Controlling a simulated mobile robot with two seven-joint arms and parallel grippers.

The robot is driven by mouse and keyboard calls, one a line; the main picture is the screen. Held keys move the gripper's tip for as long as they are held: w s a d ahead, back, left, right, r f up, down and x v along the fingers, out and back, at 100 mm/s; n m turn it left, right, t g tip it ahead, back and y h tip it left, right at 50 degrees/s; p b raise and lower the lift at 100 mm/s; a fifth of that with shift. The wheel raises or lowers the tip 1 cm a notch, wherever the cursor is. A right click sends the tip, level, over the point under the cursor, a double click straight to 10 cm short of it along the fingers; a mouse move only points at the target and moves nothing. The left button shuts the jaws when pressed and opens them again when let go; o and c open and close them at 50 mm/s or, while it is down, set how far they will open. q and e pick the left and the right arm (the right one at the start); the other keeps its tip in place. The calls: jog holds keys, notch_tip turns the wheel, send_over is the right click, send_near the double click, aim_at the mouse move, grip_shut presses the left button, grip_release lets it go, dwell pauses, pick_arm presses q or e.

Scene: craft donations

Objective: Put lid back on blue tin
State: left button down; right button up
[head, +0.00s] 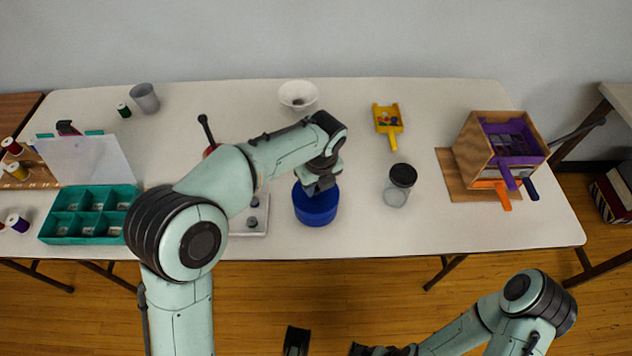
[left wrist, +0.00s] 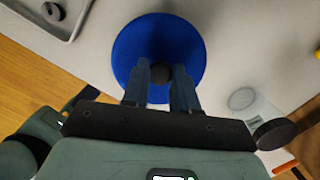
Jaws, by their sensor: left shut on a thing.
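The gripper is shut on that knob. The lid lies over the tin's top and hides the opening; I cannot tell if it is fully seated. My right gripper (head: 326,346) is open and empty at the bottom, in front of the table.
A clear jar with a dark lid (head: 400,184) stands right of the tin. A grey tray (head: 252,214) lies left, partly behind my arm. A teal compartment box (head: 92,213), white bowl (head: 298,95), yellow scoop (head: 387,120) and wooden box (head: 495,152) stand around. Table between jar and wooden box is clear.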

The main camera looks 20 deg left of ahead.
pick_arm(q)
jog(key=shift+f+p, duration=0.2)
jog(key=shift+p, duration=0.65)
pick_arm(e)
jog(key=shift+w+r, duration=0.15)
jog(key=shift+r, duration=0.75)
dwell(0.9)
pick_arm(q)
jog(key=shift+c, duration=1.6)
grip_release()
notch_tip(320, 180, up, 3)
jog(key=p, duration=0.2)
jog(key=shift+p, duration=0.4)
jog(key=shift+r+p, duration=1.85)
jog(key=shift+r, duration=0.2)
grip_shut()
pick_arm(e)
notch_tip(320, 180, up, 6)
jog(key=shift+f, duration=0.15)
